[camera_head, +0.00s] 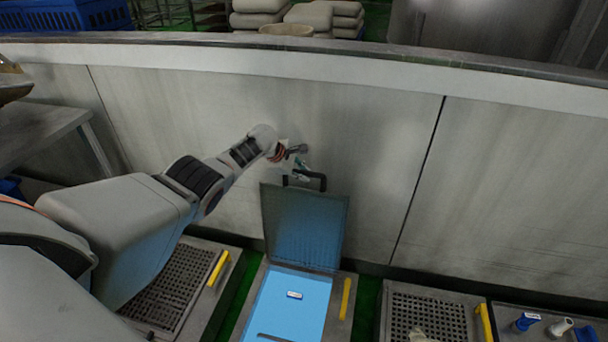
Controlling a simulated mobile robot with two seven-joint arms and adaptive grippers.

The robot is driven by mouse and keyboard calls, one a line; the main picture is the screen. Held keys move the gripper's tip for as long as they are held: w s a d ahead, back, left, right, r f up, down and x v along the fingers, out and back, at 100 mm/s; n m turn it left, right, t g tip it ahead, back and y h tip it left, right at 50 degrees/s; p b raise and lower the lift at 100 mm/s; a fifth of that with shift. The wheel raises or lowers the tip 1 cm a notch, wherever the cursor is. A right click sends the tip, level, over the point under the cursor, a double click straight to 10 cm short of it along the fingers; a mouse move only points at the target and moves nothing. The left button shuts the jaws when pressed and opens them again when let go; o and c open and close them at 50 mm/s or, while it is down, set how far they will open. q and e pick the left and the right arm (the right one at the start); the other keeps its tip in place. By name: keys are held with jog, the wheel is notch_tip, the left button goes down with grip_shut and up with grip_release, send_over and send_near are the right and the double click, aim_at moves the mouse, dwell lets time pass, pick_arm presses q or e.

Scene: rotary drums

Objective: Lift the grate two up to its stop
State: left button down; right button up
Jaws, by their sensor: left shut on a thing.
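The raised grate (305,228), which I take to be grate two, stands steeply up at the back of its frame (247,300), close to the grey wall. Its dark handle (318,178) is at the top edge. My left gripper (301,168) is at that handle and shut on it; the fingers are small and partly hard to make out. Below the grate lies an open light-blue basin (285,312) with a small white label (294,295). My right gripper is not in view.
Flat closed grates lie at left (172,290) and right (428,312), each with a yellow bar beside it. Blue and white fittings (527,321) stand at far right. The grey wall (360,130) runs behind. A metal table (40,130) is at left.

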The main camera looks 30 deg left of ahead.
pick_arm(q)
jog(key=c, duration=2)
grip_release()
jog(key=shift+o, duration=0.2)
jog(key=shift+v, duration=0.9)
jog(key=v, duration=1)
jog(key=shift+s, duration=0.1)
